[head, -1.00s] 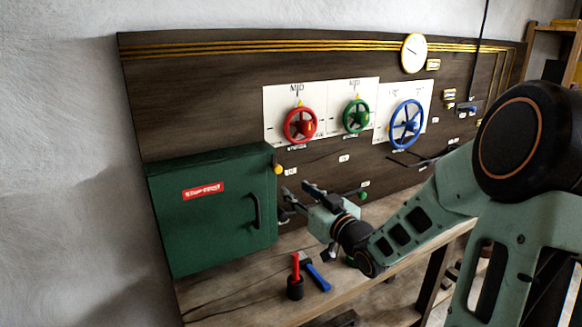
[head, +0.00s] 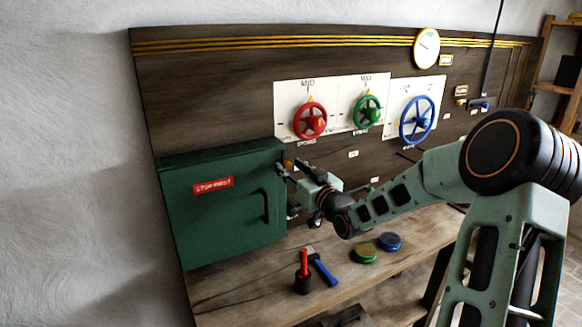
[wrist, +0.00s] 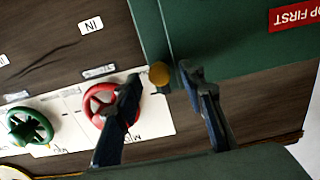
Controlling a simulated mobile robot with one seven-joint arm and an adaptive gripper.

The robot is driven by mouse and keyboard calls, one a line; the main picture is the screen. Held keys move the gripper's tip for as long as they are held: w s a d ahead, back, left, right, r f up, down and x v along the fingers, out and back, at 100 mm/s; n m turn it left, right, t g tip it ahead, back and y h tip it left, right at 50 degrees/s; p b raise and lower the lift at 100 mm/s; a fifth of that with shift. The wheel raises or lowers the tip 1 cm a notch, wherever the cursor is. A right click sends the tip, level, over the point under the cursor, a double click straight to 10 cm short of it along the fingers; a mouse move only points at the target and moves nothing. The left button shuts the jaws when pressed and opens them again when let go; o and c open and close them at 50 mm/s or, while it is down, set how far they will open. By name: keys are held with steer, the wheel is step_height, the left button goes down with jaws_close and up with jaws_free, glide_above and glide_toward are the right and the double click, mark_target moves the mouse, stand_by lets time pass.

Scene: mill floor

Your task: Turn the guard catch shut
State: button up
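The guard is a green box (head: 225,215) with a red "STOP FIRST" label and a dark handle. Its door looks closed. The guard catch is a small yellow-amber knob (head: 288,164) at the box's upper right edge, partly hidden by my fingers. In the wrist view the catch (wrist: 159,75) shows between the fingertips, beside the green edge. My gripper (head: 286,171) is at the catch, its fingers spread. The wrist view shows the gripper (wrist: 163,84) open, a finger on each side of the catch. I cannot tell whether either finger touches it.
Red (head: 310,121), green (head: 367,111) and blue (head: 416,120) handwheels are on the panel to the right. A red-handled tool (head: 303,270) and a blue-handled hammer (head: 323,270) are on the bench. Green (head: 364,253) and blue (head: 390,241) round pieces lie to their right.

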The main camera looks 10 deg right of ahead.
steer(key=shift+w, duration=0.1)
steer(key=shift+c, duration=0.7)
jaws_close()
